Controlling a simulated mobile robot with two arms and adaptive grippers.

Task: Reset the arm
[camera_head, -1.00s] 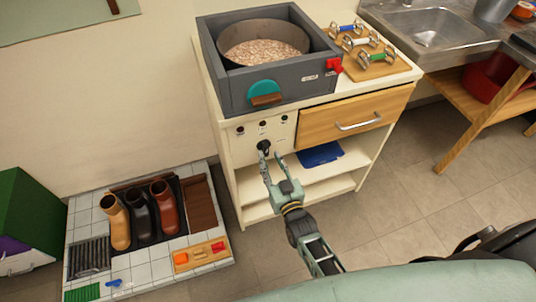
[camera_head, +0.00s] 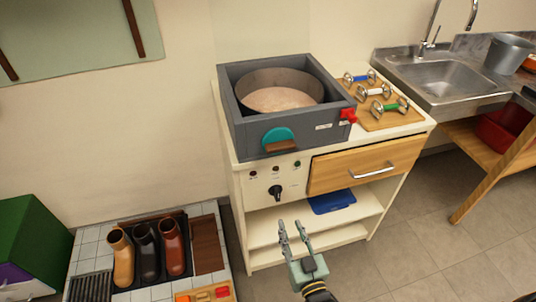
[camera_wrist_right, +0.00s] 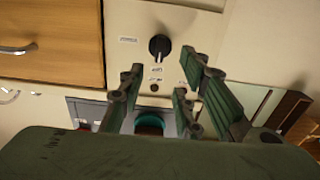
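My right gripper (camera_head: 293,238) is open and empty in front of the white cabinet (camera_head: 262,222), below and to the right of a black knob (camera_head: 275,191) on its front panel. In the right wrist view its fingers (camera_wrist_right: 160,95) stand apart with nothing between them, and the black knob (camera_wrist_right: 159,46) shows beyond them. The gripper and the knob are apart. My left gripper is in neither view.
On the cabinet stand a grey box with a round pan (camera_head: 280,90) and a wooden board (camera_head: 397,118) with several metal-ended tools. The wooden drawer (camera_head: 365,165) is shut. Boots (camera_head: 147,252) stand at lower left. A sink (camera_head: 435,78) is at right.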

